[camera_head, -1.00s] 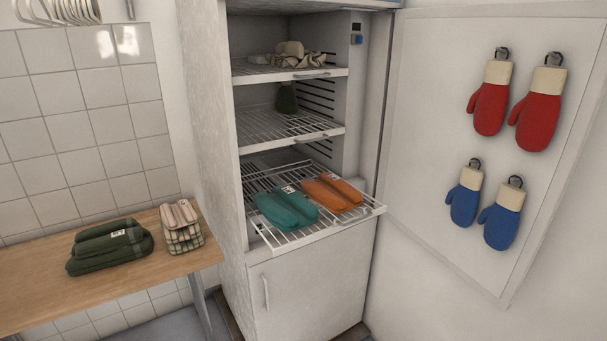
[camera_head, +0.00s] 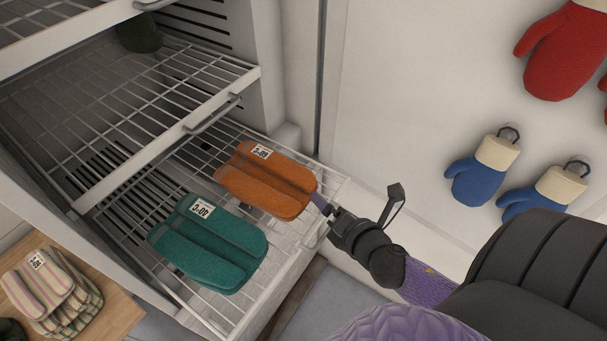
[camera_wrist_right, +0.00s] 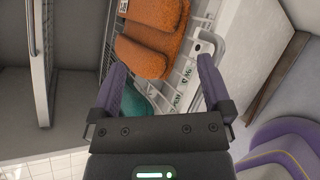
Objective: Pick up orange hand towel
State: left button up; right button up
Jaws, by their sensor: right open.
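The folded orange hand towel (camera_head: 255,190) lies on the pulled-out wire shelf (camera_head: 330,187), with a white label at its far end. My right gripper (camera_head: 326,207) is at the towel's near right end, by the shelf's front edge. In the right wrist view the gripper (camera_wrist_right: 161,66) is open, with a purple finger on each side and nothing held. The orange towel (camera_wrist_right: 150,48) lies ahead of and partly between the fingers there. Whether a finger touches it I cannot tell. My left gripper is not in view.
A folded teal towel (camera_head: 208,244) lies close left of the orange one on the same shelf. A higher wire shelf (camera_head: 165,135) overhangs behind. The open door (camera_head: 400,110) with red and blue mitts stands at right. A striped cloth (camera_head: 50,290) lies on the wooden table.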

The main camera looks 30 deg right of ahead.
aim_at(292, 208)
jog(key=w+a+f+n+y, duration=0.1)
jog(key=w+n+y, duration=0.1)
jog(key=n, duration=0.3)
jog(key=w+a+f+n+g+y, duration=0.1)
jog(key=w+a+n+y, duration=0.1)
jog(key=n, duration=0.4)
jog(key=w+a+f+n+y, duration=0.1)
jog(key=w+a+n+y, duration=0.1)
jog(key=n, duration=0.3)
jog(key=shift+w+a+f+g+y, duration=0.25)
jog(key=shift+w+f+g+y, duration=0.1)
jog(key=shift+w, duration=0.3)
jog(key=shift+w+a, duration=0.1)
jog(key=shift+w, duration=0.05)
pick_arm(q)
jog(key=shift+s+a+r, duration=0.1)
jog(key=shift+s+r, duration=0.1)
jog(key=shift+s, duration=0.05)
